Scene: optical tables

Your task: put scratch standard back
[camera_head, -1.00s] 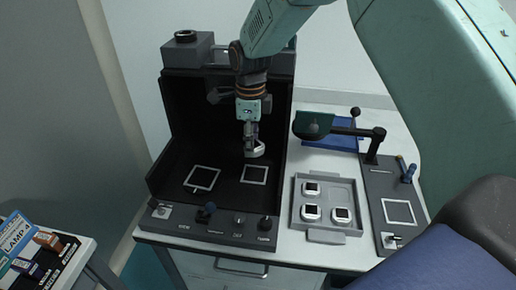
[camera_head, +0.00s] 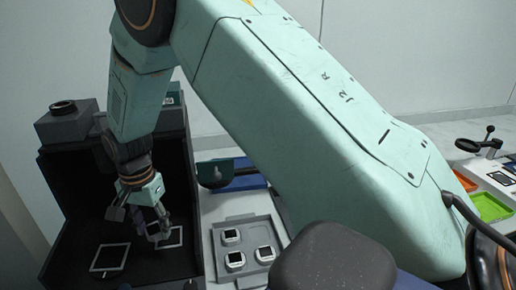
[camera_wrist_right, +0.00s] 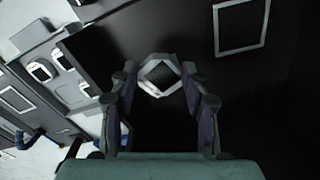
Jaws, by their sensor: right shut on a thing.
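My right gripper (camera_head: 150,216) reaches down into the black open-fronted booth (camera_head: 75,205). It is shut on a small pale piece with a dark middle, which seems to be the scratch standard (camera_head: 155,231). In the right wrist view the piece (camera_wrist_right: 160,78) sits between the two fingertips (camera_wrist_right: 160,90), with its pale rim facing the camera. It is over or close to the right white square outline (camera_head: 178,238) on the booth floor; I cannot tell whether it touches the floor. The grey tray (camera_head: 240,221) beside the booth holds three similar pieces (camera_head: 235,260). My left gripper is out of view.
A second white square outline (camera_head: 109,258) lies empty on the booth floor at the left. A blue stand with a dark green part (camera_head: 215,174) is behind the tray. At the far right are a magnifier (camera_head: 467,145) and a green tray (camera_head: 490,207). My right arm hides much of the middle.

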